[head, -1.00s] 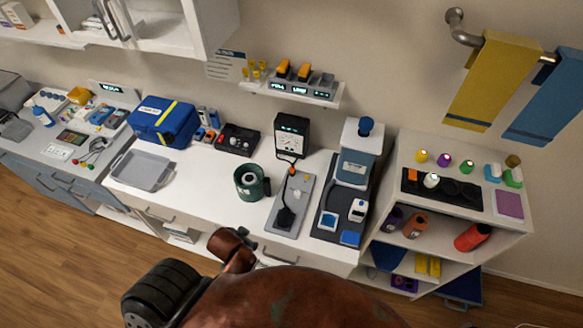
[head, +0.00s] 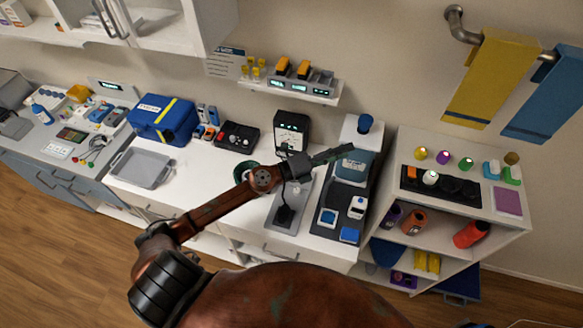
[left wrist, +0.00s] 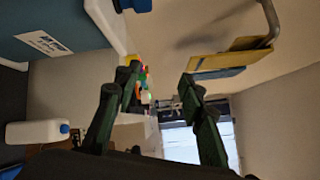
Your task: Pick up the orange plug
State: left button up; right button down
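The orange plug does not show in either view now. A black block with a cable lies on the board's lower part. My right gripper is not in view.
The black meter box (head: 291,132) stands behind the board. A dark green mug (head: 246,170) is partly hidden by my arm. A dark tray (head: 328,222) with small boxes is to the right. A grey tray (head: 142,168) sits left; bare white counter (head: 206,178) lies between.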

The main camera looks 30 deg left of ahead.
pick_arm(q)
jog(key=a+f+m+g+y, duration=0.2)
jog(key=a+f+m+g, duration=0.15)
jog(key=f, duration=0.35)
jog(key=a+f+m+g+y, duration=0.2)
jog(key=f+m+g, duration=0.25)
jog(key=f, duration=0.25)
jog(key=a+f+m+g+y, duration=0.1)
jog(key=a+f+y, duration=0.15)
jog(key=a, duration=0.55)
jog(key=a+f+g+y, duration=0.1)
jog(key=a+f+y, duration=0.15)
jog(key=a, duration=0.55)
jog(key=shift+y, duration=0.4)
jog(key=p+x, duration=0.1)
jog(key=x, duration=0.5)
jog(key=shift+w+d+r+p, duration=0.2)
jog(key=shift+w+p, duration=0.15)
jog(key=shift+w, duration=0.05)
jog(key=shift+w+f, duration=0.15)
jog(key=shift+f, duration=0.35)
jog(key=shift+c, duration=0.7)
grip_shut()
